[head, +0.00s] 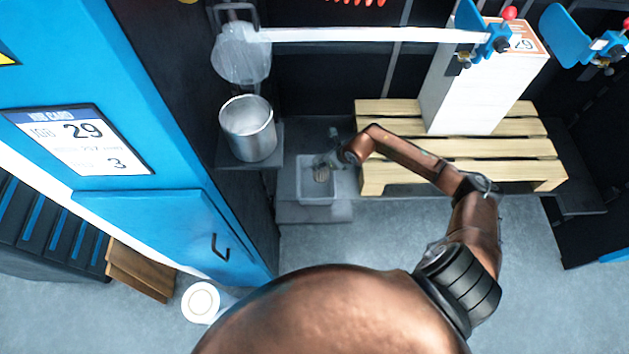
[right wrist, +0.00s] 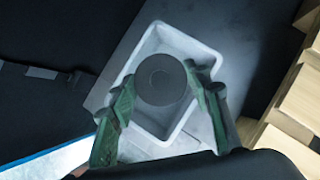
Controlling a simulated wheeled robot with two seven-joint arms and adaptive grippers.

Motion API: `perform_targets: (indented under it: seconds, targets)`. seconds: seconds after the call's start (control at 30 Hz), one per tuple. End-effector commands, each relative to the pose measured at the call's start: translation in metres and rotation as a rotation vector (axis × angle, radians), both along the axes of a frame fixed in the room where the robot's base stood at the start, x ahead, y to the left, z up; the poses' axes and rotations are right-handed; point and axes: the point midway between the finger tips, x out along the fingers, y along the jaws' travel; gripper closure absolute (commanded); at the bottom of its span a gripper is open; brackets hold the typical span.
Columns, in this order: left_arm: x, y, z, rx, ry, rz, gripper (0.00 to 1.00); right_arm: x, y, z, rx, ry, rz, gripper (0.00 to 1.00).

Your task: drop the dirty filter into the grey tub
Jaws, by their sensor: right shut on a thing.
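The grey tub (head: 317,199) is a small open box on a low dark step left of the pallet. In the right wrist view the tub (right wrist: 195,52) lies right beyond my fingers. My right gripper (head: 329,158) is over the tub, its fingers pointing down. In the right wrist view, the green-sided fingers (right wrist: 162,90) are shut on the dirty filter (right wrist: 162,80), a dark grey round piece with a small centre mark. The filter (head: 321,174) shows small within the tub's outline in the head view; its exact height is unclear. My left gripper is not in view.
A metal pot (head: 249,130) stands on a ledge left of the tub, under a clear round part (head: 241,53). A wooden pallet (head: 455,148) bearing a white stack (head: 475,85) is at right. A blue cabinet (head: 165,225) and a white roll (head: 201,302) are at left.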

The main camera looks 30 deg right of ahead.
Motion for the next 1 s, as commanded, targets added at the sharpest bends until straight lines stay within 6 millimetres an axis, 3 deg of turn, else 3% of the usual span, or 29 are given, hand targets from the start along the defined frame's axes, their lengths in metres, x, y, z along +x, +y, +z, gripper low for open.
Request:
perform_targets:
  seconds: [0.23,0.27,0.53,0.87,1.0]
  targets:
    - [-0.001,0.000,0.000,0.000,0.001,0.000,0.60,0.000,-0.001,0.001,0.000,-0.003,-0.001,0.93]
    - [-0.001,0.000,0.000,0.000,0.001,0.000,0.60,0.000,-0.001,0.001,0.000,-0.003,-0.001,0.54]
    - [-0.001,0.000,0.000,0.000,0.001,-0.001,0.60,0.000,-0.001,0.000,0.000,-0.002,-0.001,0.36]
    - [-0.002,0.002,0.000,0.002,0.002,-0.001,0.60,-0.001,-0.001,0.002,-0.001,-0.001,0.000,0.35]
    - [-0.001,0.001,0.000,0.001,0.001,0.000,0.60,-0.008,-0.004,0.015,-0.003,-0.004,0.001,0.35]
